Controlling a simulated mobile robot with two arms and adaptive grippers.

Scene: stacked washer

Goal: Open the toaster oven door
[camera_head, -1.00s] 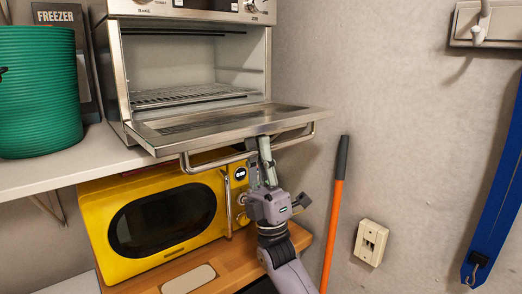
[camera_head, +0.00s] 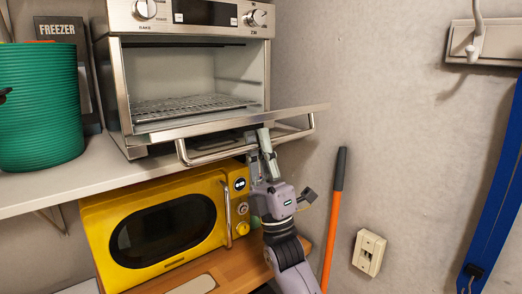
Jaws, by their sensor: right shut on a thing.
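The toaster oven (camera_head: 122,95) stands on the shelf, a steel box with knobs and a display on top. Its door (camera_head: 230,121) is swung down to near horizontal, seen almost edge-on. The cavity is exposed, with a wire rack inside. The bar handle (camera_head: 212,156) runs under the door's front edge. My right gripper (camera_head: 264,139) reaches up from below and is shut on the handle, right of its middle. The exact finger contact is partly hidden under the door. My left gripper is not in view.
A yellow microwave (camera_head: 165,228) sits below the shelf (camera_head: 75,180) on a wooden surface. A green ribbed container (camera_head: 38,105) stands left of the oven. An orange pole (camera_head: 332,220) leans by the wall at right, near my right arm. Air in front of the wall is clear.

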